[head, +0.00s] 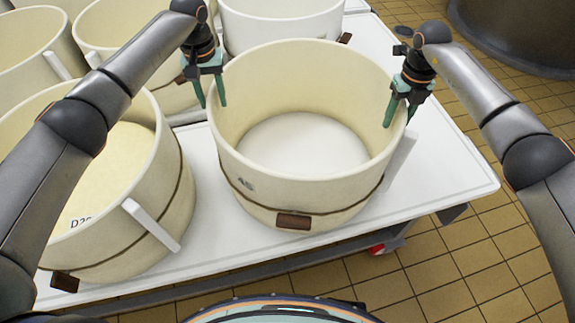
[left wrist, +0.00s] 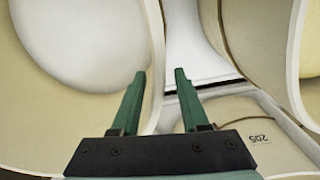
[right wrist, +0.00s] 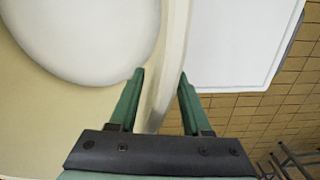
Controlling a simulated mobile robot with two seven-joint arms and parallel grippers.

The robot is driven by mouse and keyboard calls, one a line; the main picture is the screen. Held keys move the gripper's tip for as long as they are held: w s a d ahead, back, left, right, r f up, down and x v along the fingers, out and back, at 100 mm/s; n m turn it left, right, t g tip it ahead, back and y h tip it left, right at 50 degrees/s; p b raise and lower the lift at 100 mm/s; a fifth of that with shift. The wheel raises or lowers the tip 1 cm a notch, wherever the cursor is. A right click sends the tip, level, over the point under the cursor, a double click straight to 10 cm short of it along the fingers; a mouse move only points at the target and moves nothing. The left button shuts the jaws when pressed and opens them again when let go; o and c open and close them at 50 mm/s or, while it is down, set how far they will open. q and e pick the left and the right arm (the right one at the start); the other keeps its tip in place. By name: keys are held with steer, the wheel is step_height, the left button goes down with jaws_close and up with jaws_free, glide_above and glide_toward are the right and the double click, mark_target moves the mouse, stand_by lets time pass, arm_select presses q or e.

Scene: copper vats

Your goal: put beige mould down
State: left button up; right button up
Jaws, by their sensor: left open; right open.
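The beige mould (head: 300,185) is a large round open tub marked 45, with a dark band and a brown block low on its front. It stands upright on the white table (head: 440,165). My left gripper (head: 212,103) is open at the left side of its rim; in the left wrist view the mould's wall (left wrist: 154,60) passes between the fingers. My right gripper (head: 400,118) is open at the right side of the rim. In the right wrist view the wall (right wrist: 172,60) runs between its fingers. Neither gripper is closed on the wall.
Another beige tub (head: 110,215) stands close on the left, and several more stand behind. The table is bare to the right of the mould. Yellow tiled floor (head: 470,260) and a dark vat (head: 520,35) lie beyond its right edge.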

arm_select(q)
step_height(320, 180, up, 9)
steer(key=shift+f, duration=0.15)
arm_select(e)
steer(key=shift+r, duration=0.25)
step_height(320, 180, up, 12)
steer(key=shift+f, duration=0.2)
steer(key=shift+s+f, duration=0.1)
steer(key=shift+s, duration=0.05)
stand_by(0.3)
